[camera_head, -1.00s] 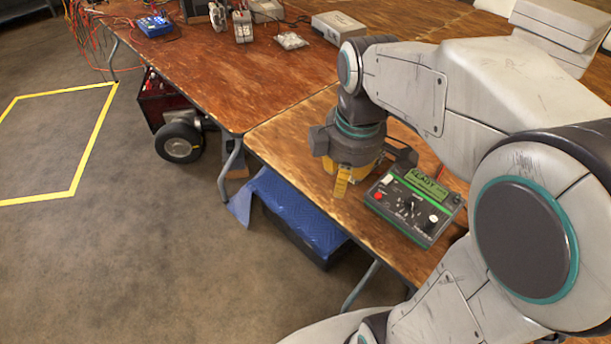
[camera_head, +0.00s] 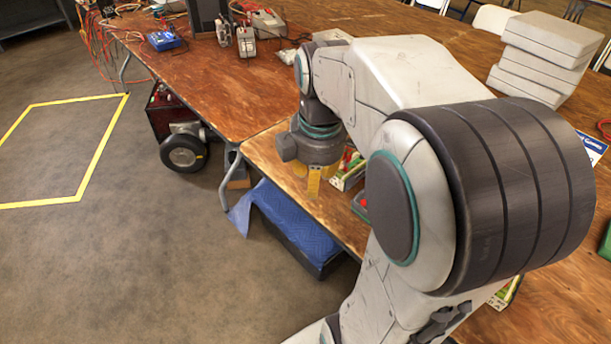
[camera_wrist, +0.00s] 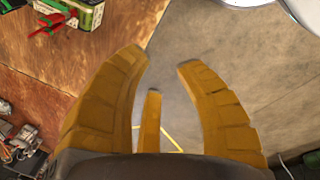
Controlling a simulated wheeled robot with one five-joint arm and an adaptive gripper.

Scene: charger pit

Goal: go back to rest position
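My gripper (camera_head: 314,183) hangs downward over the near edge of the wooden table (camera_head: 268,158). In the wrist view my gripper (camera_wrist: 165,58) has its yellow fingers spread apart with nothing between them. The floor (camera_wrist: 220,50) and the table edge show beyond the fingers. The green charger device (camera_head: 358,205) on the table is mostly hidden behind my arm in the head view. A green-edged device with red clips (camera_wrist: 68,12) shows at the top left of the wrist view.
Stacked grey cases (camera_head: 545,55) stand on the table at the far right. A blue multimeter (camera_head: 163,40) and several devices sit at the back left. A blue-covered box (camera_head: 300,230) is under the table. Yellow tape (camera_head: 95,165) marks open floor at left.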

